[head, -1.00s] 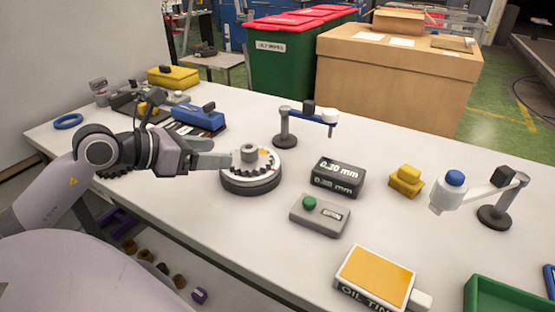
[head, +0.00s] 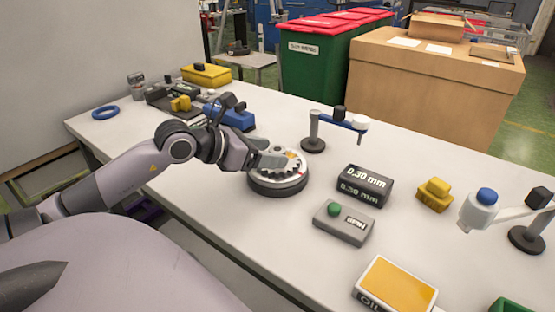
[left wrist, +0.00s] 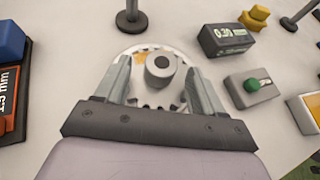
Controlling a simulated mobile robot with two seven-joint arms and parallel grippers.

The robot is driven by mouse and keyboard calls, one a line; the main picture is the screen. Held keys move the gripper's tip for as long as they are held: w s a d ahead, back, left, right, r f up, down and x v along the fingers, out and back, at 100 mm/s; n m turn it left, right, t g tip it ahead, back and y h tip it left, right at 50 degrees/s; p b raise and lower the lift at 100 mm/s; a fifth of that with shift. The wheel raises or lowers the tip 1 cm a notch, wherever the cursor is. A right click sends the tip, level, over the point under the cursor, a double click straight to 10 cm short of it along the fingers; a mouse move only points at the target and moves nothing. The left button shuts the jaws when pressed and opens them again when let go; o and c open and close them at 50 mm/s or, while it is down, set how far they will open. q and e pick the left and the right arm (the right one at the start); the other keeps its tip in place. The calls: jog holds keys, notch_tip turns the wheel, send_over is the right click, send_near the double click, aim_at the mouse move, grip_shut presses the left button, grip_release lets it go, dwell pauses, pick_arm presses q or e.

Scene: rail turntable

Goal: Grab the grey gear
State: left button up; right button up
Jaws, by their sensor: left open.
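The grey gear (head: 291,173) lies on the round turntable (head: 278,188), its dark teeth showing at the rim. In the left wrist view its grey hub with a dark centre hole (left wrist: 161,66) stands up between my fingers. My left gripper (head: 274,160) is open over the gear and hides part of it in the head view. In the left wrist view, the fingers of the left gripper (left wrist: 158,69) are on either side of the hub, with a visible gap on each side. My right gripper is not in view.
A 0.30 mm display block (head: 365,186) and a grey box with a green button (head: 344,222) stand right of the turntable. A small stand with a blue arm (head: 313,140) is behind it. A blue box (head: 232,118) lies to the left.

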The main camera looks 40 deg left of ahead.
pick_arm(q)
jog(key=shift+w+d+f, duration=0.1)
jog(key=shift+w+f, duration=0.1)
jog(key=shift+w, duration=0.15)
jog(key=shift+r, duration=0.15)
grip_shut()
